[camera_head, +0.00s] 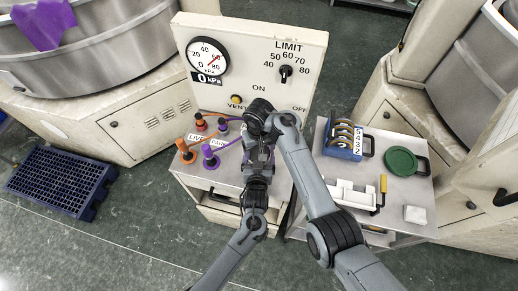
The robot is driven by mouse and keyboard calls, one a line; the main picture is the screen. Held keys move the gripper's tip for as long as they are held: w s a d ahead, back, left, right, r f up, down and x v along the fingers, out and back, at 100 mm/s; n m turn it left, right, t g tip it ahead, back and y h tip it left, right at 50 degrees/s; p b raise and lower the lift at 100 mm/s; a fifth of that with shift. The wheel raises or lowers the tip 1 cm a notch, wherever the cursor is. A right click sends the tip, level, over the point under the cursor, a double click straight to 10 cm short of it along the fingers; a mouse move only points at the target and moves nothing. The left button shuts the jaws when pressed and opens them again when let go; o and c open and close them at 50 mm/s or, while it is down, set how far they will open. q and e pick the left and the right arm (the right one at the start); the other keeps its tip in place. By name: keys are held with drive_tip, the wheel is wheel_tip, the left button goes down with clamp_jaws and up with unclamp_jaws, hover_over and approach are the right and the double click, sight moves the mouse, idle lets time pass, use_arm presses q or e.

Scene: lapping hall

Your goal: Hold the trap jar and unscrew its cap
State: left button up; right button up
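The trap jar and its cap are not clearly visible; my arms and grippers cover the middle of the bench, in front of the control panel. My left gripper (258,166) is over the bench top, and a little purple shows beside it that I cannot identify. My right gripper (260,112) is just above it in the picture, close in front of the panel's lower edge, with its arm bent in from the right. The fingers of both grippers are too small and hidden to show whether they are open or shut, or hold anything.
The panel (258,75) has a gauge (207,60) and a limit knob (285,73). Orange (186,151) and purple (210,157) valves with hoses stand left of my grippers. A right-hand cart carries a blue ring holder (343,140), a green round dish (402,161) and a white block (415,215).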

drive_tip(key=n, duration=0.2)
drive_tip(key=shift+n, duration=0.3)
drive_tip(key=o, duration=1.1)
